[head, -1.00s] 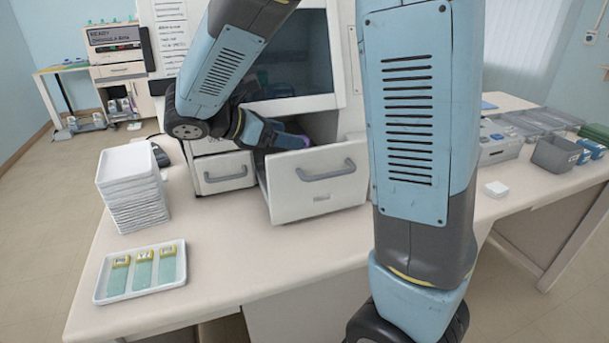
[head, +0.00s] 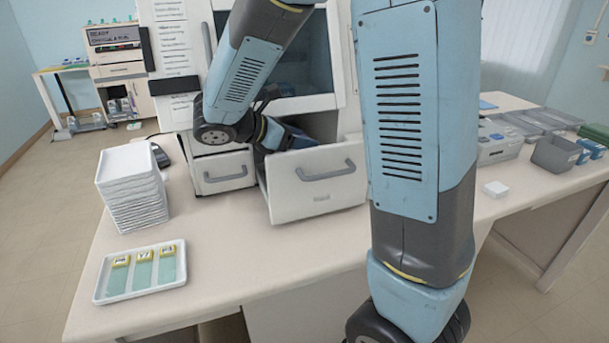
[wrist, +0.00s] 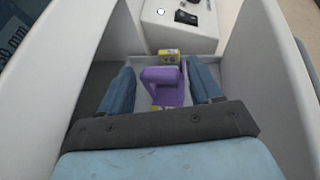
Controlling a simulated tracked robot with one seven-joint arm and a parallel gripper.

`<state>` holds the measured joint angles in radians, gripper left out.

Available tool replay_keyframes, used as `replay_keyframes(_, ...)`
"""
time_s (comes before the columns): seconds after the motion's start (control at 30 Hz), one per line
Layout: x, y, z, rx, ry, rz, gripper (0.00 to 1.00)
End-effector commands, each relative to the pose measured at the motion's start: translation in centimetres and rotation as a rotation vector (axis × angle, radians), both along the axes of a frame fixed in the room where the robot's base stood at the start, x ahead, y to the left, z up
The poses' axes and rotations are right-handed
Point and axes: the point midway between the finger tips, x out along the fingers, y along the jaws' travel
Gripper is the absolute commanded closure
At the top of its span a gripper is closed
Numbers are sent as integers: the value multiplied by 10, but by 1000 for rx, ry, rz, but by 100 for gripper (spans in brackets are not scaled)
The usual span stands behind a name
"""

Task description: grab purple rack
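The purple rack (wrist: 166,86) is inside the open drawer, between the two blue fingers of my gripper (wrist: 162,88) in the wrist view. My gripper is open, with a visible gap between the left finger and the rack. The right finger is close to the rack; I cannot tell whether it touches. A yellow-labelled slide end (wrist: 169,55) shows just beyond the rack. In the head view my gripper reaches down into the open white drawer (head: 320,192), and its fingertips and the rack are hidden by the drawer front.
The drawer's side walls stand close on both sides. A closed drawer (head: 222,174) is to the left. A stack of white trays (head: 132,190) and a tray with several labelled slides (head: 140,272) are on the table (head: 240,250). A grey bin (head: 556,155) stands at right.

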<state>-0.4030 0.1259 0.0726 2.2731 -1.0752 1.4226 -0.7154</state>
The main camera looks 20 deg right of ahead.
Motion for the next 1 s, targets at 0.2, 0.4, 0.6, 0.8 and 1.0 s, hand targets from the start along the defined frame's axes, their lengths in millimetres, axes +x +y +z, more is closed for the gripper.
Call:
replay_keyframes(0.2,0,0,0,0,0,0,57)
replay_keyframes(0.4,0,0,0,0,0,0,76)
replay_keyframes(0.6,0,0,0,0,0,0,96)
replay_keyframes(0.8,0,0,1,0,0,-1,96)
replay_keyframes(1.0,0,0,11,1,-4,-1,96)
